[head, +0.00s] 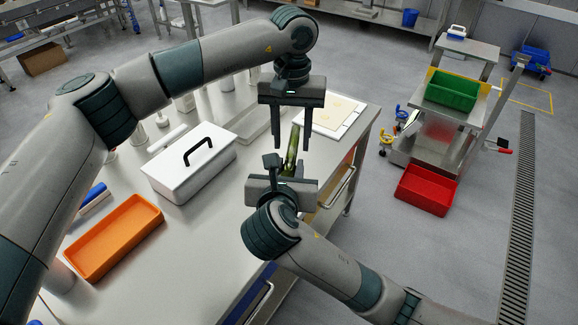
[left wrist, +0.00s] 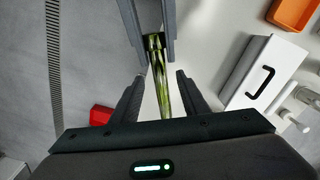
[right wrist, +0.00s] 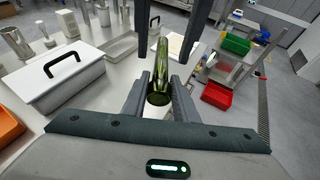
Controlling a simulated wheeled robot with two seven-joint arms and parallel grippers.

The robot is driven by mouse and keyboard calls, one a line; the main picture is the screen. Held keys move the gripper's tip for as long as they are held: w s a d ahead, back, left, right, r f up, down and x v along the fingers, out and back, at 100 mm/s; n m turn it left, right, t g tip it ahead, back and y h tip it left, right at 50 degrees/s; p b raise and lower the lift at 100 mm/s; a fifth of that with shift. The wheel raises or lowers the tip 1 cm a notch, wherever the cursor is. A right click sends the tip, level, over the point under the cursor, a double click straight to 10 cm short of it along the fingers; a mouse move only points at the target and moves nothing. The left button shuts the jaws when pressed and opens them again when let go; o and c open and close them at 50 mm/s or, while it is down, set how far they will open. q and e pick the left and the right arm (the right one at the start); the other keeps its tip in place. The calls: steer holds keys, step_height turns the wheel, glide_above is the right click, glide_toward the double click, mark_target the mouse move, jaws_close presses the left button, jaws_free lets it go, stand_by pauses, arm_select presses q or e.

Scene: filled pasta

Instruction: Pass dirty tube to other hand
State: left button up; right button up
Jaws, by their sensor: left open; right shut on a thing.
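The dirty tube (head: 291,150) is a slim tube streaked green and dark. My right gripper (head: 284,172) is shut on its lower part, and the tube stands up out of the jaws at a slight tilt. In the right wrist view the tube (right wrist: 158,78) lies between the right fingers. My left gripper (head: 290,145) is open and comes down from above, its fingertips near the tube's upper end. In the left wrist view the tube (left wrist: 160,80) reaches in between the open left fingers, with a gap on both sides. The tube's gripped part is partly hidden by the right fingers.
A white lidded box (head: 190,165) with a black handle and an orange tray (head: 115,236) stand on the steel table. A white board (head: 333,115) lies behind the grippers. A red bin (head: 426,190) is on the floor, and a green bin (head: 453,91) is on a cart.

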mark_target(292, 150)
arm_select(q)
step_height(292, 150, up, 9)
stand_by(0.3)
steer(key=shift+f, duration=0.15)
